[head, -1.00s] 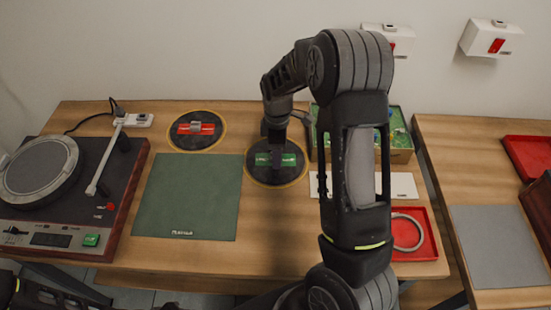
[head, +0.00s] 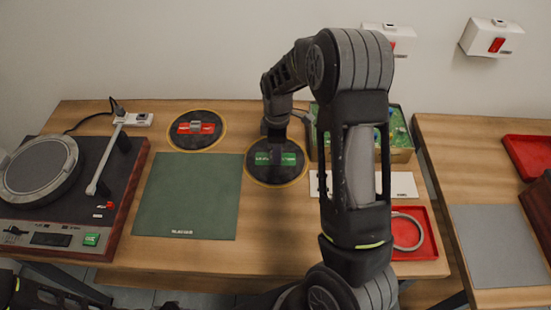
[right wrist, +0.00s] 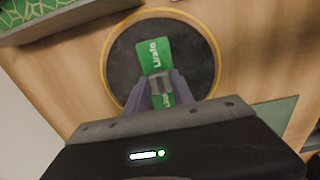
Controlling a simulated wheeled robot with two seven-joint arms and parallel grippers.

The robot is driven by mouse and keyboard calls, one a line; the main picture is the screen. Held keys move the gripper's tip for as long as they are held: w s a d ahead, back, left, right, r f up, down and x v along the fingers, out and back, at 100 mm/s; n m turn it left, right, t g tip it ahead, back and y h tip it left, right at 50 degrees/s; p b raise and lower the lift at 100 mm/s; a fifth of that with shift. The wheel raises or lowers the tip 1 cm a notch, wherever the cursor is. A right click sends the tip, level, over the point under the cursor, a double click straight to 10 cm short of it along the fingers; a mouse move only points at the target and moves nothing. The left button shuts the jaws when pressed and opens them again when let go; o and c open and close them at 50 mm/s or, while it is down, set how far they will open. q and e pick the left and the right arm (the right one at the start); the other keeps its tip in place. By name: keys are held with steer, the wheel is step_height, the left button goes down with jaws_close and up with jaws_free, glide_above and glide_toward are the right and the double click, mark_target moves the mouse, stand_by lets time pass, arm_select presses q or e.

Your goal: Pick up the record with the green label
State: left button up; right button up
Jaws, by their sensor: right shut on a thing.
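The record with the green label (head: 262,176) is a dark disc with a gold rim, on the wooden table right of the green mat. The right wrist view shows its green label (right wrist: 153,54) and a small grey block (right wrist: 160,84) standing at its middle. My right gripper (head: 277,157) points down over the label. In the right wrist view my right gripper (right wrist: 161,92) is shut on the grey block of this record. I cannot tell any gap between the record and the table. My left gripper is not in view.
A record with a red label (head: 196,143) lies to the left. A turntable (head: 62,215) stands at far left, beside the green mat (head: 188,205). A box (head: 400,157), a white card (head: 403,186) and a red tray (head: 428,250) are at right. Table front centre is clear.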

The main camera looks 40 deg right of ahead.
jaws_close()
steer(key=shift+r, duration=0.25)
step_height(320, 180, up, 10)
steer(key=b, duration=0.1)
steer(key=shift+f, duration=0.2)
stand_by(0.5)
steer(key=w+a+m, duration=0.4)
steer(key=a+m, duration=0.6)
steer(key=a, duration=0.7)
steer(key=shift+a+f+m, duration=0.3)
steer(key=shift+a, duration=0.05)
